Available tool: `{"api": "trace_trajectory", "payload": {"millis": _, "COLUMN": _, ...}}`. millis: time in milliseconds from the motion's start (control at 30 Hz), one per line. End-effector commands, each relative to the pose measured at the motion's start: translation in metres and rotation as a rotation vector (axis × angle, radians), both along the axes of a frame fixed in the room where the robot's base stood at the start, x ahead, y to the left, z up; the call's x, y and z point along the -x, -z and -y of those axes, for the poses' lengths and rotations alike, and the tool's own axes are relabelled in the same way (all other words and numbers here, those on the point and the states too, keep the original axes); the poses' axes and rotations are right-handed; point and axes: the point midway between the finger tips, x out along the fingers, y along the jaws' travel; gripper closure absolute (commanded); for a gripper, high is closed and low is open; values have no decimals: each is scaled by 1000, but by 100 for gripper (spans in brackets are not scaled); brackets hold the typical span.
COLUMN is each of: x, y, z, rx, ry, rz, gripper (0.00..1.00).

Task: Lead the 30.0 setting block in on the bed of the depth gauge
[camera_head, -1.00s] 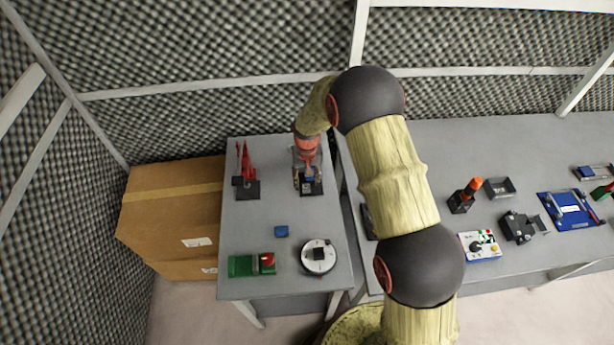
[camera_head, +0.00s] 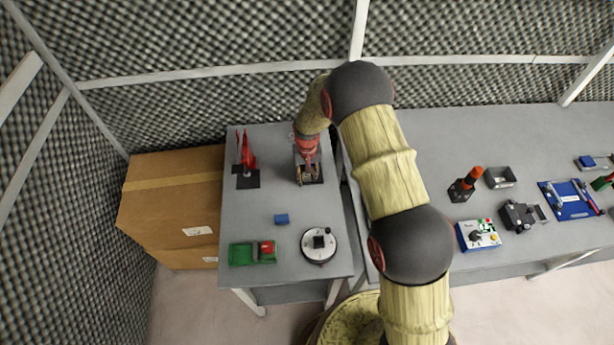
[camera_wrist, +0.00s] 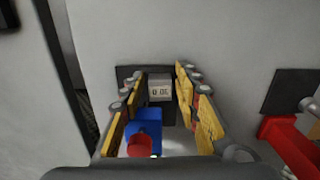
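The small grey setting block (camera_wrist: 159,90) shows upside-down digits that look like 30.0 in the wrist view. It sits between the far ends of my gripper's yellow-padded fingers (camera_wrist: 160,88), with a narrow gap on each side, over a dark base (camera_wrist: 127,74). My gripper is open around it. A blue body with a red round end (camera_wrist: 146,125), seemingly part of the depth gauge, stands nearer the camera between the fingers, close to the left pad. In the head view my gripper (camera_head: 308,172) is over the gauge's dark base (camera_head: 311,180) and hides most of the gauge.
A red device on a black plate (camera_head: 247,178) stands left of the gauge; its red arm shows in the wrist view (camera_wrist: 290,140). A blue block (camera_head: 281,219), a green device (camera_head: 252,252) and a round dial (camera_head: 319,245) are nearer the front. The left middle tabletop is clear.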

Motion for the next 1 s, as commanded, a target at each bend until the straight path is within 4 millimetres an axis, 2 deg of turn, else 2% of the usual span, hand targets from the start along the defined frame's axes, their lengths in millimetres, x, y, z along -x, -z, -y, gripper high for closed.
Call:
{"api": "trace_trajectory", "payload": {"millis": 500, "x": 0, "y": 0, "z": 0, "rx": 0, "ry": 0, "rz": 0, "gripper": 99}}
{"api": "trace_trajectory", "payload": {"millis": 1000, "x": -2, "y": 0, "z": 4, "rx": 0, "ry": 0, "rz": 0, "gripper": 100}}
